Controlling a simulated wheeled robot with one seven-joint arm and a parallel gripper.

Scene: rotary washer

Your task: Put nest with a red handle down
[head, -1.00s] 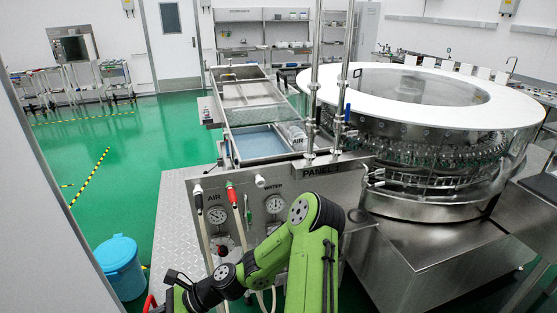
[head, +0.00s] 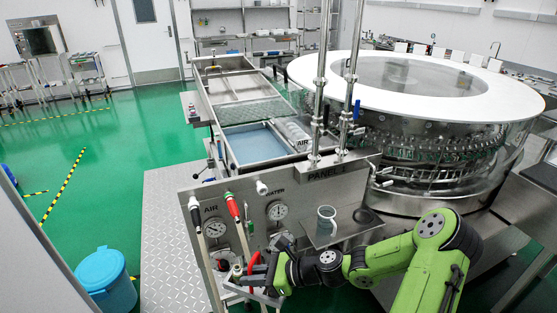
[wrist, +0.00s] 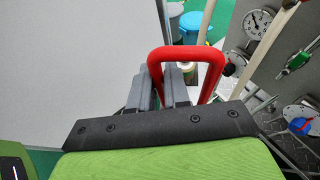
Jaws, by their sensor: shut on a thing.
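The red handle (head: 254,262) of the nest shows in the head view in front of the panel, low in the picture. In the wrist view the red handle (wrist: 186,52) is a large upright loop. My gripper (head: 266,277) is at the handle, and in the wrist view its grey fingers (wrist: 163,82) are closed on the left part of the loop. The rest of the nest is mostly hidden; a small pale metal part shows just left of the handle, and I cannot tell whether it belongs to the nest or rests on anything.
The steel panel (head: 300,195) with gauges and hanging hoses stands close behind my gripper. A blue bin (head: 105,277) is on the floor at left. The round washer (head: 430,130) fills the right.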

